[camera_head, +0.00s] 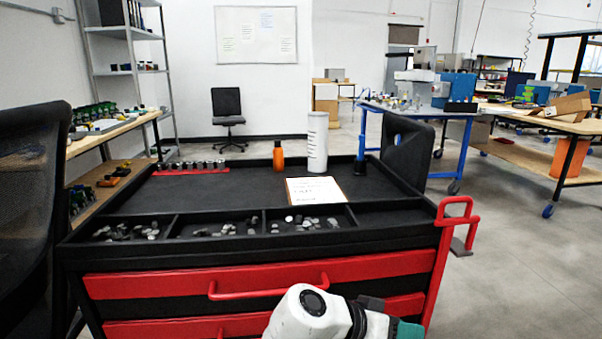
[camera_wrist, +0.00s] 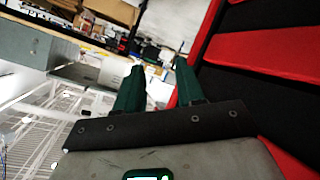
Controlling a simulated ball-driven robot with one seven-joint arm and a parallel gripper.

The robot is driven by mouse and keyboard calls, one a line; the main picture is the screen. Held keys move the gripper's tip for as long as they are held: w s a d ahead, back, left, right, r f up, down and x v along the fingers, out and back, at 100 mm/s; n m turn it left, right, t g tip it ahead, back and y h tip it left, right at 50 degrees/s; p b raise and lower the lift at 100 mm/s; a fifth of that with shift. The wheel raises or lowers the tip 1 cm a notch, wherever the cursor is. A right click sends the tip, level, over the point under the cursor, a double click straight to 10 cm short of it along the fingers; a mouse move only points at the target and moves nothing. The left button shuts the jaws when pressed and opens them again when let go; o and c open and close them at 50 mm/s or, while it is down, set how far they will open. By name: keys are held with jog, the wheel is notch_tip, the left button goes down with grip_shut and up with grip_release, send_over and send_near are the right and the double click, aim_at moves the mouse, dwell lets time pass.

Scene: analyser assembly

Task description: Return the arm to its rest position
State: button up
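My gripper shows in the wrist view, its two green fingers (camera_wrist: 154,88) apart with nothing between them. The wrist view is turned on its side, and the red and black drawer fronts (camera_wrist: 262,45) fill its right side, close beside the fingers. In the head view my white arm link (camera_head: 300,314) is low in front of the tool cart's drawers (camera_head: 150,284). A teal part of my arm's end shows at the bottom edge there; the fingers are out of that view.
The black cart top (camera_head: 230,186) holds an orange bottle (camera_head: 278,158), a white cylinder (camera_head: 317,143), a paper sheet (camera_head: 315,190) and a red socket rail (camera_head: 188,168). A red side handle (camera_head: 457,219) juts out right. Black chairs stand nearby. The floor (camera_head: 520,270) at right is clear.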

jog(key=s+d+f+n+g+y, duration=0.1)
jog(key=s+d+f+n+y, duration=0.15)
jog(key=s+d+f, duration=0.45)
jog(key=s+d+f+n+g+y, duration=0.1)
jog(key=s+d+f+n+y, duration=0.2)
jog(key=s+f, duration=0.75)
jog(key=s+f+n+y, duration=0.1)
jog(key=s+f+y, duration=0.15)
jog(key=s, duration=0.65)
jog(key=s+f+n+y, duration=0.15)
jog(key=s+y, duration=0.25)
jog(key=s, duration=0.4)
notch_tip(320, 180, up, 27)
jog(key=p, duration=2.7)
jog(key=shift+s+a+f, duration=0.15)
jog(key=shift+s+a, duration=0.1)
jog(key=shift+a, duration=0.1)
